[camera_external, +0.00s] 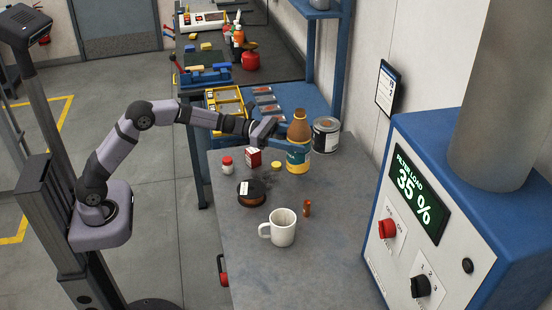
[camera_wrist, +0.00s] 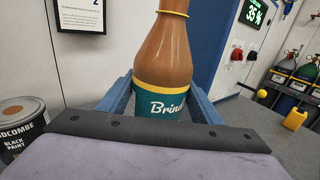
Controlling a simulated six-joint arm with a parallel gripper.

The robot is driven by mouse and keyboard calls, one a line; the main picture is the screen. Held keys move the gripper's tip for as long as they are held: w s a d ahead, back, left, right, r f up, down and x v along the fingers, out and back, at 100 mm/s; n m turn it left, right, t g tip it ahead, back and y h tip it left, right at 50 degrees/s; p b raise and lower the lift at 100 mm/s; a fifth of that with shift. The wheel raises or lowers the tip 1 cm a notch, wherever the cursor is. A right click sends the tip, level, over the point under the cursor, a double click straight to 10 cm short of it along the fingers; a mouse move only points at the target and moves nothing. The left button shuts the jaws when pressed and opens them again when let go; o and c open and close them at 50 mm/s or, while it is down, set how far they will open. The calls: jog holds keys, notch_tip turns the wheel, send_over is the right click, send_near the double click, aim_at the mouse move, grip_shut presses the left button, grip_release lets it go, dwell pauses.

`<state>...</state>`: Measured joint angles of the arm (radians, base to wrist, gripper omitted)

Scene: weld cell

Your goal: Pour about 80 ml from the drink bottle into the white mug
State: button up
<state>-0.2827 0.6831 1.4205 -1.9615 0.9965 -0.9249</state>
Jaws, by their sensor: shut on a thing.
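The drink bottle (camera_external: 298,157) is brown with a teal and yellow label. It stands upright at the far part of the grey table. My gripper (camera_external: 278,130) reaches it from the left and is shut on it. In the wrist view, the bottle (camera_wrist: 163,55) is between the two blue fingers of my gripper (camera_wrist: 160,100); its top is out of the frame. The white mug (camera_external: 282,228) stands upright nearer the front of the table, apart from the bottle, with its handle to the left. Its inside is hard to make out.
A paint can (camera_external: 326,135) stands close behind the bottle on the right. A yellow cap (camera_external: 276,166), a red box (camera_external: 253,158), a white bottle with red lid (camera_external: 227,165), a dark spool (camera_external: 251,192) and a small brown item (camera_external: 307,208) lie around. The filter unit (camera_external: 425,225) borders the right.

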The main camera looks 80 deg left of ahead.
aim_at(300, 127)
notch_tip(300, 127, up, 5)
jog(key=s+d+m+g+h+b, duration=0.1)
jog(key=s+d+m+g+h, duration=0.4)
jog(key=s+d, duration=0.6)
jog(key=s+d+m+g+h+b, duration=0.15)
jog(key=s+d+m+g, duration=0.25)
jog(key=s+d+g, duration=0.7)
notch_tip(300, 127, down, 6)
jog(key=w+d+t, duration=0.2)
jog(key=t, duration=0.2)
jog(key=shift+d+h, duration=0.3)
jog(key=shift+h, duration=0.15)
jog(key=shift+w, duration=0.1)
